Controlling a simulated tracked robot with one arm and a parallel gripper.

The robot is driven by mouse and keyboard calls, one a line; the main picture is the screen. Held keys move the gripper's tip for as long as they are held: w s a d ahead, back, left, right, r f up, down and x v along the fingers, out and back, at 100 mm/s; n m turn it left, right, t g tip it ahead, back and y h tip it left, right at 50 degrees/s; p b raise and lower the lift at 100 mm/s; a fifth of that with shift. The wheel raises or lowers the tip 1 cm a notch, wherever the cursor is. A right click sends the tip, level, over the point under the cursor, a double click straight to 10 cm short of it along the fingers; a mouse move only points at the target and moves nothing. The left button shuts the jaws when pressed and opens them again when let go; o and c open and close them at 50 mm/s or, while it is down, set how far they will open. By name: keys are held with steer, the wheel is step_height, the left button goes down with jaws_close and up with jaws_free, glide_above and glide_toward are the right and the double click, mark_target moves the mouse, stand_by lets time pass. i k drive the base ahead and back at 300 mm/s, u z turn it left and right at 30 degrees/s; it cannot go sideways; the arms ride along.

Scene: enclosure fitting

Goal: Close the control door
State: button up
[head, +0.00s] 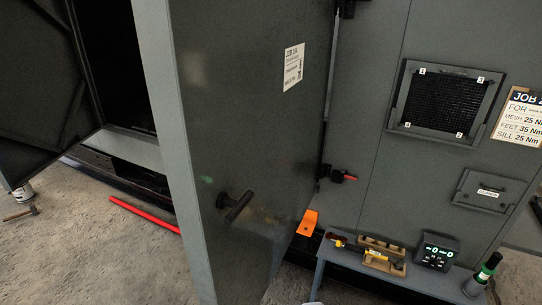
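A large grey enclosure door (230,120) stands open in the middle of the head view, its free edge toward me. It bears a white label (293,67) and a dark T-shaped handle (234,205). Its right side meets the enclosure front near a hinge with a red pin (340,175). A second dark door (40,100) stands open at the left, beside a dark opening (115,60). I cannot read which door is named control. My gripper is not in view.
A low bench (340,268) holds tools and a small display box (436,252) at the right. An orange bracket (307,223) sits by the door's foot. A red bar (145,214) and a hammer (20,213) lie on the floor. A mesh vent (444,103) is on the right panel.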

mark_target(237, 90)
steer(key=z, duration=0.4)
steer(key=k, duration=1.1)
steer(key=z, duration=0.4)
steer(key=i, duration=1.2)
steer(key=u, duration=0.85)
steer(key=i, duration=0.35)
steer(key=u, duration=0.15)
